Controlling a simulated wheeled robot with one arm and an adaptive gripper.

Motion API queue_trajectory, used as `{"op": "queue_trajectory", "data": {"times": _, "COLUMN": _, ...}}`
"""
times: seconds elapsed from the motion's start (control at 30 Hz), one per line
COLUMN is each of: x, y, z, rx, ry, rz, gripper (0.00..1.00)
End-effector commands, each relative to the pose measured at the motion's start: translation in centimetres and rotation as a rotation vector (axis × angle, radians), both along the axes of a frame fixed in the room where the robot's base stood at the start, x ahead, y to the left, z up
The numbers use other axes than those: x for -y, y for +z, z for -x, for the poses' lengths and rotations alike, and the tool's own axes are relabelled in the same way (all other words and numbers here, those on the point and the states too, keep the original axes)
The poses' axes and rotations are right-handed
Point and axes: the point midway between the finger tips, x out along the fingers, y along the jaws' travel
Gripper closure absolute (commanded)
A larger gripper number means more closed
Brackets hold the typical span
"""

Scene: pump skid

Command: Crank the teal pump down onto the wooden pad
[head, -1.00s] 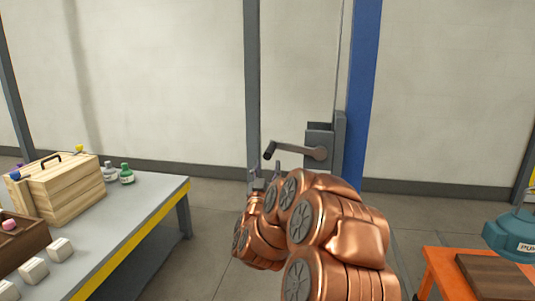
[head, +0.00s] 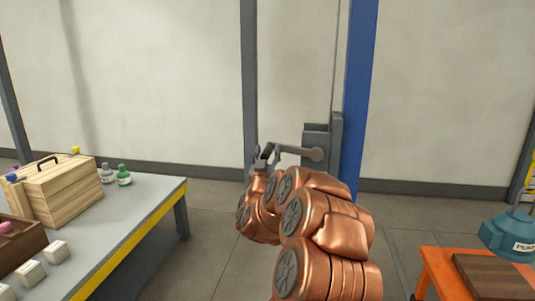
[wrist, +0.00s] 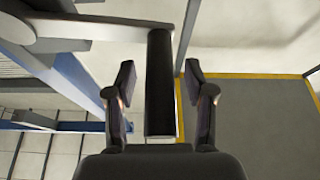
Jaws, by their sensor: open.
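The teal pump (head: 508,236) hangs at the right edge in the head view, cut off by the frame, over the orange table. The dark wooden pad (head: 490,277) lies on that table below it. The crank arm (head: 292,150) reaches left from the grey winch box (head: 318,142) on the blue post. In the wrist view the dark crank handle (wrist: 160,85) stands between the two fingers of my gripper (wrist: 160,90), with gaps on both sides. My gripper (head: 261,157) is open at the handle end, partly hidden behind my copper arm in the head view.
A grey table (head: 130,215) with a yellow edge stands at left, holding a wooden box (head: 60,190), bottles and white blocks. The orange table (head: 437,270) stands at right. The blue post (head: 361,95) rises close to the crank. Bare floor lies between the tables.

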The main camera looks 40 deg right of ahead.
Motion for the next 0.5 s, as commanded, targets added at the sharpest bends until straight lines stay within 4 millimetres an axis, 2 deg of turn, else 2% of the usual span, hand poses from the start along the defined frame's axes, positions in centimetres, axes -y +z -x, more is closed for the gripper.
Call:
{"op": "queue_trajectory", "data": {"times": 0.1, "x": -0.01, "y": -0.03, "z": 0.01, "rx": 0.000, "ry": 0.000, "rz": 0.000, "gripper": 0.48}}
{"op": "queue_trajectory", "data": {"times": 0.5, "x": 0.00, "y": -0.07, "z": 0.02, "rx": -0.001, "ry": 0.000, "rz": -0.001, "gripper": 0.90}}
